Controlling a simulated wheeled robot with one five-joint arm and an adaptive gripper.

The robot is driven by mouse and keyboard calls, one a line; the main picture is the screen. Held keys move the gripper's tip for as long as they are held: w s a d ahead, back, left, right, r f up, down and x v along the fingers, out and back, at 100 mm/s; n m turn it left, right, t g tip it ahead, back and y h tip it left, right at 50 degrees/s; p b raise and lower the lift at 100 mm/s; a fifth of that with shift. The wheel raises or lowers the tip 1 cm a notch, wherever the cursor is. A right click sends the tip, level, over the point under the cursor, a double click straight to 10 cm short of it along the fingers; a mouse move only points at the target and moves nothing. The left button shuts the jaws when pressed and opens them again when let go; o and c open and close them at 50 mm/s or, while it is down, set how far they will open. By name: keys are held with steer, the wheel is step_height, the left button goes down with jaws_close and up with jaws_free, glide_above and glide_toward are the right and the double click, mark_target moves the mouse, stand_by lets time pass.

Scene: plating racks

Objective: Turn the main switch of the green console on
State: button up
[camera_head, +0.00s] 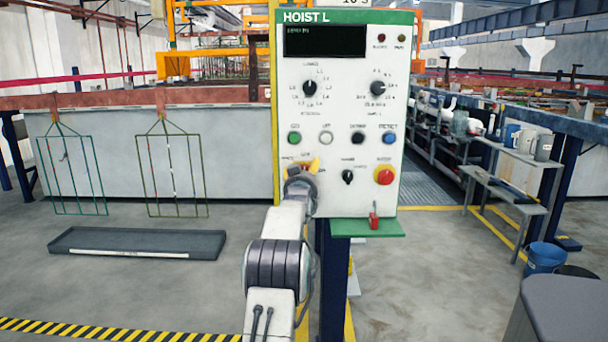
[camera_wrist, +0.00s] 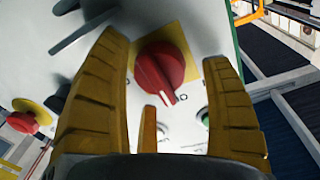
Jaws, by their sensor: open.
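The green console (camera_head: 338,200) stands upright ahead of me, with a white face and a green top band marked HOIST L. Its main switch (camera_wrist: 166,75) is a red rotary knob with a white line, on a yellow plate. In the wrist view the line points down and slightly right, near an O mark. My gripper (camera_wrist: 163,50) is open, with a yellow finger on each side of the knob; I cannot tell if they touch it. In the head view my gripper (camera_head: 303,170) is at the panel's lower left and hides most of the switch.
A red emergency button (camera_head: 385,175), a black selector (camera_head: 348,177) and a green button (camera_head: 294,138) are close by on the panel. A red padlock-like part (camera_head: 374,218) is at its bottom edge. A grey tray (camera_head: 138,236) lies on the floor left.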

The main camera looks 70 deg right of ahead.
steer(key=shift+w+d, duration=0.1)
steer(key=shift+d, duration=0.25)
